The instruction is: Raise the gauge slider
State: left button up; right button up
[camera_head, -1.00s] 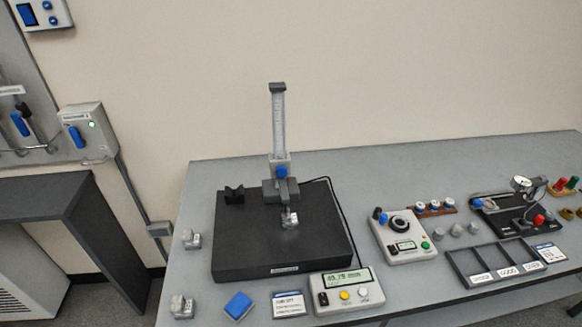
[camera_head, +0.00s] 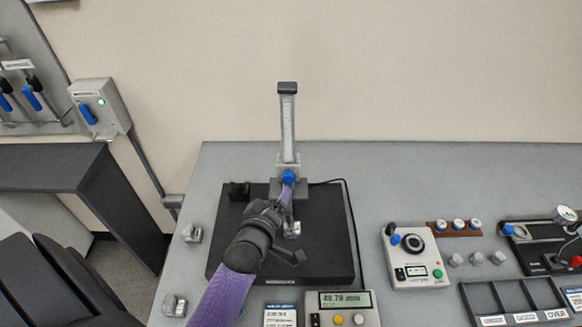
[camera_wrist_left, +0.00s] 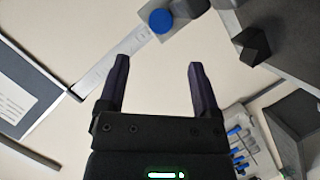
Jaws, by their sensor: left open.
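The height gauge's upright column (camera_head: 288,125) stands at the back of a black plate (camera_head: 325,262). Its grey slider (camera_head: 281,162) sits low on the column and carries a blue knob (camera_head: 288,177). My left gripper (camera_head: 287,197) is just in front of and below the knob in the head view and hides part of the slider's arm. In the left wrist view the gripper (camera_wrist_left: 157,65) is open and empty, with the blue knob (camera_wrist_left: 161,20) beyond its fingertips, roughly between them. My right gripper is not in view.
A black V-shaped block (camera_head: 239,191) stands left of the gauge on the plate. A small metal block (camera_head: 292,231) lies near my gripper. A display box (camera_head: 343,307) is at the front. A dial console (camera_head: 412,256) and a compartment tray (camera_head: 512,300) stand to the right.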

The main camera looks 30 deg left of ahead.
aim_at(287, 180)
pick_arm(q)
jog(key=b+x, duration=0.2)
jog(key=x, duration=0.5)
jog(key=shift+w+a+f+b, duration=0.1)
jog(key=shift+w+f+b, duration=0.15)
jog(key=shift+w+b, duration=0.1)
jog(key=shift+w+a, duration=0.1)
jog(key=shift+w, duration=0.25)
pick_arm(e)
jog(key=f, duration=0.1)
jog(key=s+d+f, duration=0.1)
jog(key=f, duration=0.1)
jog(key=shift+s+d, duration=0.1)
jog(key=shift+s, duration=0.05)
